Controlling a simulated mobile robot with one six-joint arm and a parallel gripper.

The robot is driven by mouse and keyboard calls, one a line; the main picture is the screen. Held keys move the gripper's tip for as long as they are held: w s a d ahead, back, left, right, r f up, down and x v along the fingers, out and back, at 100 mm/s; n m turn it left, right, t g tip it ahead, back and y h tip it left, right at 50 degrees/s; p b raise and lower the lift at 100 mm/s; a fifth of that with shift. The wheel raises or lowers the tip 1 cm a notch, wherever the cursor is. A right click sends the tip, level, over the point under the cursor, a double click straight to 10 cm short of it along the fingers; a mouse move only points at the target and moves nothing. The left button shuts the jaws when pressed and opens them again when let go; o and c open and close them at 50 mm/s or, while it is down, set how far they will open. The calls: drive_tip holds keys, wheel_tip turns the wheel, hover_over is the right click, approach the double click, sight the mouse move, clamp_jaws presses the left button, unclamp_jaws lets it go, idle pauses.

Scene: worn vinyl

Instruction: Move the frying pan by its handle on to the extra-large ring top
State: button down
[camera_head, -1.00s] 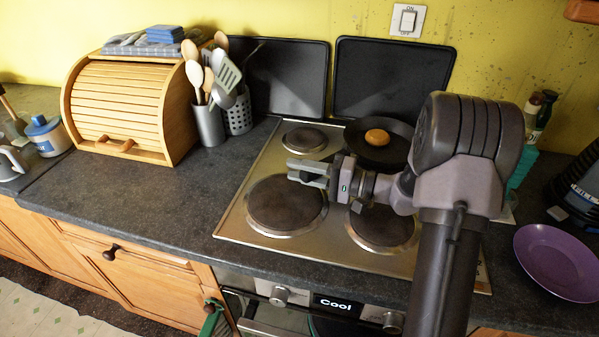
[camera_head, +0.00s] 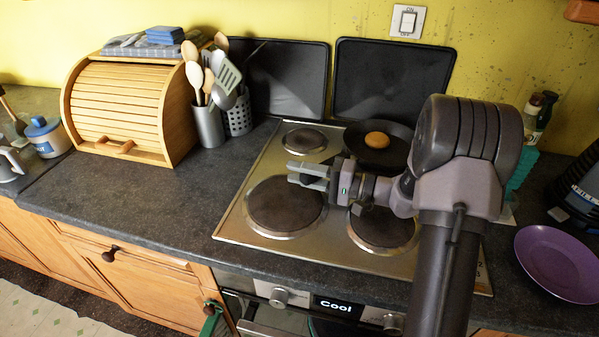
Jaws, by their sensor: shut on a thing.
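The black frying pan (camera_head: 398,154) sits at the back right of the hob, with a round orange-brown food item (camera_head: 377,140) in it. My gripper (camera_head: 303,175) is just left of and in front of the pan, above the hob, shut on the pan's handle. The handle is mostly hidden by the fingers and wrist. The extra-large ring top (camera_head: 283,208) is the big dark plate at the front left. It is bare and lies below and in front of my fingertips.
A smaller bare ring (camera_head: 304,139) is at the back left, another ring (camera_head: 383,230) at the front right, partly under my arm. Two black panels (camera_head: 392,80) stand behind the hob. Utensil pots (camera_head: 209,126) and a bread bin (camera_head: 120,110) stand left, a purple plate (camera_head: 558,262) right.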

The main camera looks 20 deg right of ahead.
drive_tip(key=shift+f, duration=0.3)
idle(0.5)
drive_tip(key=c, duration=1.1)
unclamp_jaws()
drive_tip(key=shift+o, duration=0.2)
drive_tip(key=shift+s+d+b, duration=0.3)
drive_tip(key=shift+d+b, duration=0.05)
drive_tip(key=shift+d, duration=0.05)
drive_tip(key=shift+f, duration=0.1)
